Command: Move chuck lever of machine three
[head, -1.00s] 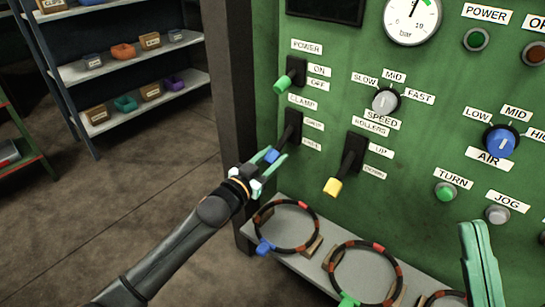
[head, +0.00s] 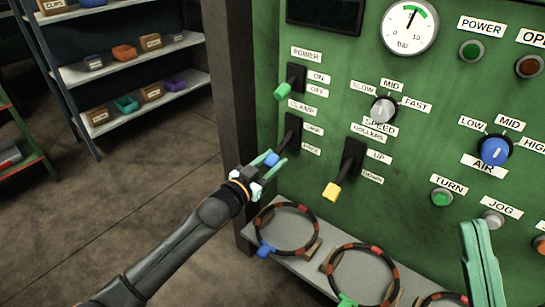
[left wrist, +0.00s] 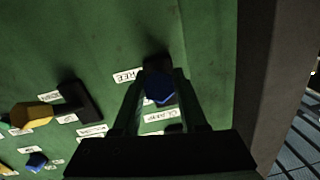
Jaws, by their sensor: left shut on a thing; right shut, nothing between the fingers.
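The clamp lever (head: 292,135) is a black lever with a blue knob (head: 271,159) on the green panel, between labels that look like GRIP and FREE. It slants down and out toward me. My left gripper (head: 272,163) is shut on the blue knob, one finger on each side. In the left wrist view the blue knob (left wrist: 159,90) sits between the fingers, level with the FREE label (left wrist: 130,75). My right gripper (head: 474,226) is shut and empty, in front of the panel at the lower right. No label reading chuck or machine three is legible.
A green-tipped power lever (head: 283,90) is above and a yellow-tipped rollers lever (head: 332,190) is to the right. Dark rings with coloured tags (head: 287,228) lie on a grey ledge (head: 309,271) below. A dark post (head: 233,100) borders the panel's left side.

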